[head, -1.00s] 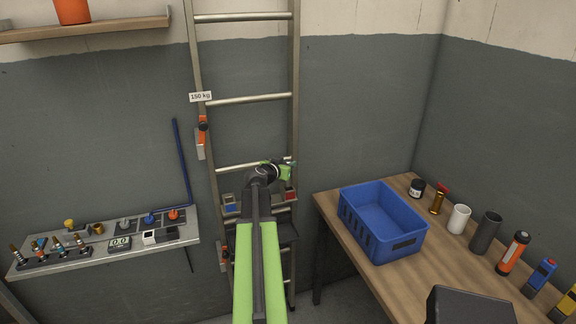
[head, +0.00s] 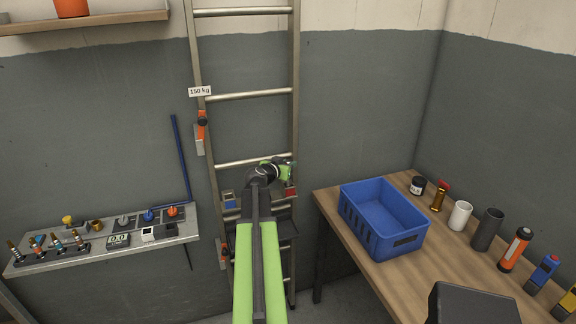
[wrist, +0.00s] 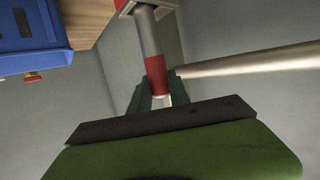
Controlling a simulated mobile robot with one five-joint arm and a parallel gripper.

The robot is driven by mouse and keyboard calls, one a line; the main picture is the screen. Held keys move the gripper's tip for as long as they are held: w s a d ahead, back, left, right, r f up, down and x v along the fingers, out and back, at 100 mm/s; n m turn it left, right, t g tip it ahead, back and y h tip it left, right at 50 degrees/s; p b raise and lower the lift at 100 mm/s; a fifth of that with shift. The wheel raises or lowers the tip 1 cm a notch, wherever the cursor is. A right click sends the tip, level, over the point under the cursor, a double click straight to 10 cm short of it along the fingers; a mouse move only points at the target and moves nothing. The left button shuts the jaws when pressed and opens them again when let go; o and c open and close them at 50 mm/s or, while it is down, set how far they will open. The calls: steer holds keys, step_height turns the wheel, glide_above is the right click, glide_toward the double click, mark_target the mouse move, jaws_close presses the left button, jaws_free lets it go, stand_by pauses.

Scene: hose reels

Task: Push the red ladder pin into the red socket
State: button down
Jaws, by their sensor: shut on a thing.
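The red ladder pin (wrist: 150,50) is a grey shaft with a red band in the wrist view. My gripper (wrist: 159,88) is shut on its red-banded end. The pin's far end meets a pale bracket with a red edge, which looks like the red socket (wrist: 127,7), at the top of that view. I cannot tell how deep the pin sits. In the head view my gripper (head: 290,171) is at the ladder's right rail, just above the red socket (head: 291,191). The pin is mostly hidden there by my gripper.
The ladder (head: 246,96) stands against the wall, and a rung passes close to my gripper. A blue socket (head: 229,203) is on its left side. A blue crate (head: 405,244) stands on the wooden bench at right. A shelf with fittings (head: 190,231) is at left.

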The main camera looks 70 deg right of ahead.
mark_target(288, 186)
steer(key=shift+f+b, duration=1.85)
steer(key=shift+f, duration=0.15)
steer(key=c, duration=1.1)
jaws_free()
steer(key=shift+r, duration=0.1)
steer(key=shift+c, duration=0.2)
steer(key=p+v, duration=0.3)
steer(key=v, duration=0.9)
steer(key=shift+p, duration=0.35)
steer(key=shift+s, duration=0.1)
